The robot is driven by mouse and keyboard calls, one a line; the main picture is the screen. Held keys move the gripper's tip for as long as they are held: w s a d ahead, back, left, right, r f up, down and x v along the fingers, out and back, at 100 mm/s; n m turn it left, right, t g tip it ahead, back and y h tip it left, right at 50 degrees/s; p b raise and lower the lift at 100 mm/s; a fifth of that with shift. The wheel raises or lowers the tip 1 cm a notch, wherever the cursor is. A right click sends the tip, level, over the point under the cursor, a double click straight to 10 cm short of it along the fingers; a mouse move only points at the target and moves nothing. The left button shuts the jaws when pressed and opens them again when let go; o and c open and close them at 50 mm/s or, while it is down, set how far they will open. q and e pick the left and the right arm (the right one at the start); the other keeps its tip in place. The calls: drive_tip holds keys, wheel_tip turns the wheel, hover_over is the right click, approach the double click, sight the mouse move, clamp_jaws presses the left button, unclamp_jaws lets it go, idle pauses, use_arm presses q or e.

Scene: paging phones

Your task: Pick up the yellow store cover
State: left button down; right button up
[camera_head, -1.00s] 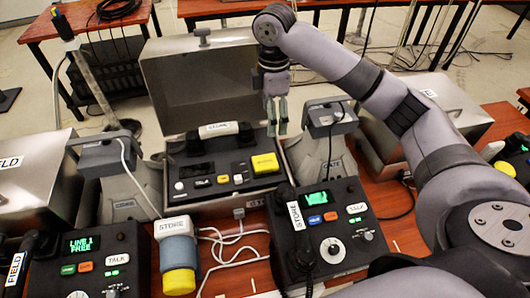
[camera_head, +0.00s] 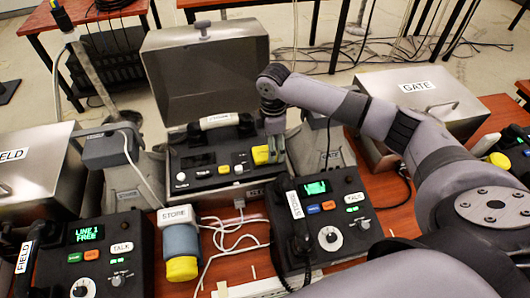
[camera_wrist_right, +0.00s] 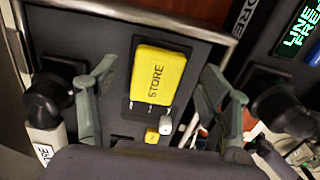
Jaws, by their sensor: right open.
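The yellow store cover (camera_head: 261,155) sits on the dark panel inside the open metal case. My right gripper (camera_head: 277,150) is open and low over the panel, overlapping the cover's right side in the head view. Its two fingers also show in the right wrist view (camera_wrist_right: 160,92), and neither clearly touches the cover. My left gripper is not in view.
The case's raised lid (camera_head: 205,75) stands behind the panel. A handset (camera_head: 219,121) lies at the panel's back. A STORE phone (camera_head: 330,225) stands in front to the right, and a yellow-ended cylinder (camera_head: 181,250) to the left. A closed GATE case (camera_head: 425,100) is at right.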

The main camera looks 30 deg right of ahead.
drive_tip(key=shift+f, duration=1.25)
drive_tip(key=shift+c, duration=0.4)
drive_tip(key=c, duration=1.2)
drive_tip(key=shift+r, duration=0.1)
